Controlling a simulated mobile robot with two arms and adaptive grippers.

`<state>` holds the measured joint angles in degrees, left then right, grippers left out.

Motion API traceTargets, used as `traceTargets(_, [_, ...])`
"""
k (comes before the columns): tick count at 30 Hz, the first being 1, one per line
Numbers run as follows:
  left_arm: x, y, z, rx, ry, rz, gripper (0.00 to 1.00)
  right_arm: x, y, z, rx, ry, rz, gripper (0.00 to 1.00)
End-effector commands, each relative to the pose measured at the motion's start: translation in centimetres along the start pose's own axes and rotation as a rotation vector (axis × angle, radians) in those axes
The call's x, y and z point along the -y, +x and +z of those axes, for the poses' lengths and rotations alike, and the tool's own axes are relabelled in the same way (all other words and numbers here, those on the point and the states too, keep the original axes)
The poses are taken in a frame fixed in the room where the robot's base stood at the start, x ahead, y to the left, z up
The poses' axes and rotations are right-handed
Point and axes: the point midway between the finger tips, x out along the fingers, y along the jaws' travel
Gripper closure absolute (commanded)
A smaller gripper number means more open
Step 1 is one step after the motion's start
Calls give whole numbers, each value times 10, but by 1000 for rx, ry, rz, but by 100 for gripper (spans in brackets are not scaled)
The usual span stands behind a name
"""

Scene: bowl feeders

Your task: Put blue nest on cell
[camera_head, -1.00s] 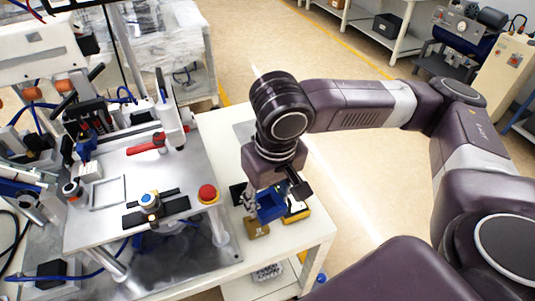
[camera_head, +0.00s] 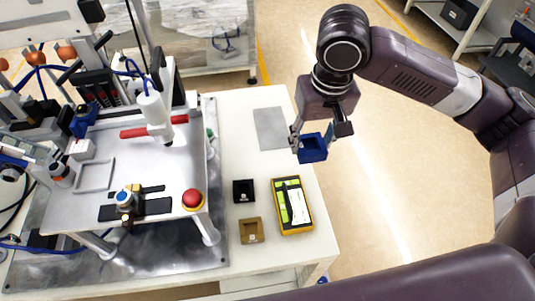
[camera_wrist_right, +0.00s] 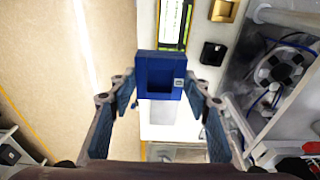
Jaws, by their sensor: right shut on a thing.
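The blue nest (camera_head: 313,148), a small open box, is held in my right gripper (camera_head: 318,138) above the right edge of the white table. In the right wrist view the blue nest (camera_wrist_right: 160,58) sits between the two fingers of the right gripper (camera_wrist_right: 160,88). The cell (camera_head: 140,165) stands at the left, with a light plate, an empty square grey frame (camera_head: 94,176) and a red button (camera_head: 193,199). The held nest is well to the right of this plate. My left gripper is not in view.
On the table are a black nest (camera_head: 243,191), a gold nest (camera_head: 251,230), a yellow meter (camera_head: 293,205) and a flat grey sheet (camera_head: 270,128). A white post with a red bar (camera_head: 150,130) rises at the back of the cell plate.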

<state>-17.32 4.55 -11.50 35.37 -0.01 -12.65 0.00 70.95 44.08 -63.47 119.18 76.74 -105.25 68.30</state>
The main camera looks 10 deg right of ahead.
Motion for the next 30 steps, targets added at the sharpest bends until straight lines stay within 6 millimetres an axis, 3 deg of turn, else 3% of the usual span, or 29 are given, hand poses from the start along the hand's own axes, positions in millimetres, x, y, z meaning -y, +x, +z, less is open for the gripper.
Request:
traceTargets(9, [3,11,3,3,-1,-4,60,27,11,-64,5,4,-7,86])
traceTargets(15, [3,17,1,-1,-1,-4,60,44,25,-93,11,10,-5,86])
traceTargets(23, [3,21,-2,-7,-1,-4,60,51,42,-102,13,12,-2,86])
traceTargets(30, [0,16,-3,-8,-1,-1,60,50,96,-94,16,14,3,86])
